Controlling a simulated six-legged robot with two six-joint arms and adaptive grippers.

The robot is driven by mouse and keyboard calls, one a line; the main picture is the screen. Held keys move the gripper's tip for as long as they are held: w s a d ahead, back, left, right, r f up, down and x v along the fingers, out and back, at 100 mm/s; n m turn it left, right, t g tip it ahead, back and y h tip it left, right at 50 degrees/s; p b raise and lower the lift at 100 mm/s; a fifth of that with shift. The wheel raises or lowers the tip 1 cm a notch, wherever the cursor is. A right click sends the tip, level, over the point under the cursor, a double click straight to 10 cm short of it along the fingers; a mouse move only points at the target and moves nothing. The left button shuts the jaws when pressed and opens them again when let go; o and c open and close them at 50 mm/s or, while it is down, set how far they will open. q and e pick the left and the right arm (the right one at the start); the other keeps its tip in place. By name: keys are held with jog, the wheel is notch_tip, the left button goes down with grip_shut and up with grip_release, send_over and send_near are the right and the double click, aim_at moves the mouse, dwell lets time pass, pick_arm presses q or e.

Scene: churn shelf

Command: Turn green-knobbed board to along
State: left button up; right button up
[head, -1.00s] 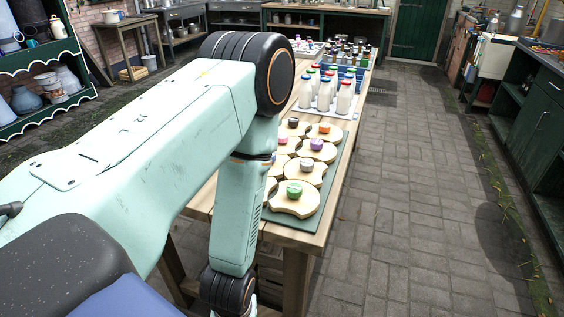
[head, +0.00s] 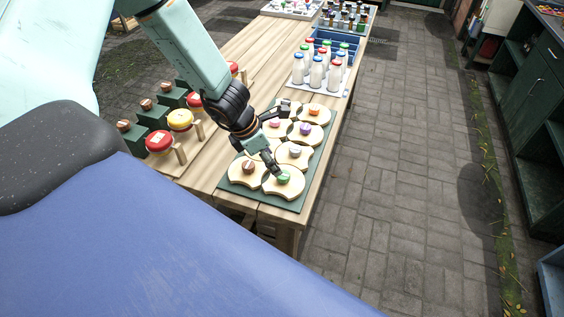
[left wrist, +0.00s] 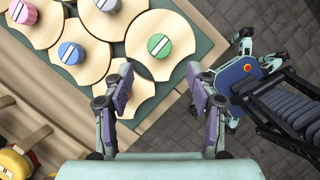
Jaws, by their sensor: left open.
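The green-knobbed board (head: 292,190) is a pale wooden board with scooped edges, lying at the near end of a green mat on the table. Its round green knob (head: 284,177) carries a pale stripe. In the left wrist view the green knob (left wrist: 159,46) sits ahead of the fingers, its white stripe slanting up to the right. My left gripper (head: 282,138) is above the boards in the head view, one finger near the green knob. In the left wrist view my left gripper (left wrist: 161,92) is open and empty, its fingers wide apart. My right gripper is not in view.
Several similar boards with other knobs, such as the purple-knobbed board (head: 306,136), crowd the green mat (head: 254,199). Bottles (head: 316,78) stand farther back. Red and yellow round-topped items (head: 180,120) stand left on the table. The paved floor (head: 400,180) on the right is clear.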

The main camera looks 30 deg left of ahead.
aim_at(284, 174)
pick_arm(q)
jog(key=shift+n, duration=0.3)
jog(key=b+x, duration=0.5)
jog(key=shift+w+f+b, duration=0.2)
jog(key=shift+f+b, duration=0.05)
jog(key=shift+b, duration=0.05)
jog(key=shift+w+d+f+b, duration=0.1)
jog(key=shift+w+f+b, duration=0.05)
jog(key=shift+f+b, duration=0.45)
jog(key=shift+w+d+f+b, duration=0.15)
jog(key=shift+d+f+b, duration=0.05)
jog(key=shift+d+b, duration=0.15)
jog(key=shift+w+f, duration=0.1)
jog(key=shift+w, duration=0.05)
jog(key=shift+a, duration=0.2)
jog(key=shift+c, duration=0.3)
